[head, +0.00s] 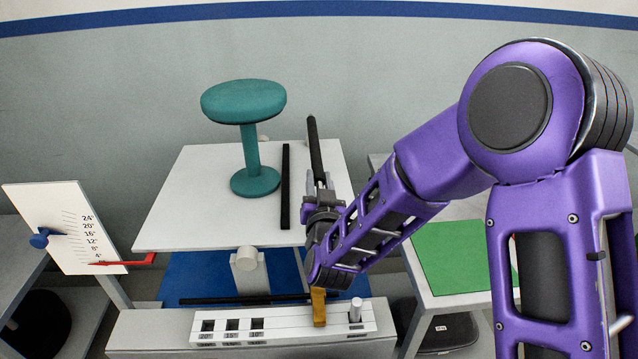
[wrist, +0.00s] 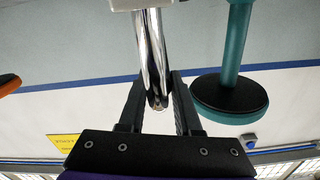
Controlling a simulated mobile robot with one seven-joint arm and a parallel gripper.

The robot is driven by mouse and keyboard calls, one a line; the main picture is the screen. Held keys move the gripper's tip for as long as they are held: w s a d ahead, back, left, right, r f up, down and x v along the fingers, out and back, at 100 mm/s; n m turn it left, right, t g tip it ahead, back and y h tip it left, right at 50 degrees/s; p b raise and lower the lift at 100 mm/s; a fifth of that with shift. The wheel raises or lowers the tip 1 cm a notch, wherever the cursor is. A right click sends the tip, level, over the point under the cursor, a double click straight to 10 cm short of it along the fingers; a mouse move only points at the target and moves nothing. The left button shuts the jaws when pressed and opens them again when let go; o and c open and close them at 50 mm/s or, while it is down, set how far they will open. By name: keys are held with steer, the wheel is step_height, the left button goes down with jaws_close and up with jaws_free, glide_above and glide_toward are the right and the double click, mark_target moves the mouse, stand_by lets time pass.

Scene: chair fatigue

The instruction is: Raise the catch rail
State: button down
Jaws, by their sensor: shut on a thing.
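My gripper (head: 318,190) is over the right part of the white platform, its fingers around a long rod (head: 315,145). The rod looks dark in the head view and stands up past the fingers. In the wrist view, which is upside down, a shiny chrome rod (wrist: 153,50) with a rounded end lies between the fingers of my gripper (wrist: 158,80). A straight black rail (head: 285,187) lies on the platform just left of my gripper. I cannot tell which of these is the catch rail. My arm hides the rod's lower end in the head view.
A teal stool (head: 248,118) stands on the white platform (head: 190,210), left of the rail; it also shows in the wrist view (wrist: 230,95). An angle board (head: 75,225) is at left. A slotted angle panel (head: 275,328) is in front. A green mat (head: 450,257) lies at right.

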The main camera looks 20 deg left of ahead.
step_height(320, 180, up, 14)
steer(key=p, duration=0.3)
steer(key=shift+f+p, duration=0.2)
steer(key=shift+p, duration=0.15)
steer(key=c, duration=0.9)
jaws_free()
steer(key=shift+r, duration=0.1)
steer(key=shift+c, duration=0.2)
steer(key=o, duration=0.3)
steer(key=shift+o, duration=0.2)
steer(key=shift+f, duration=0.25)
steer(key=shift+s+f, duration=0.1)
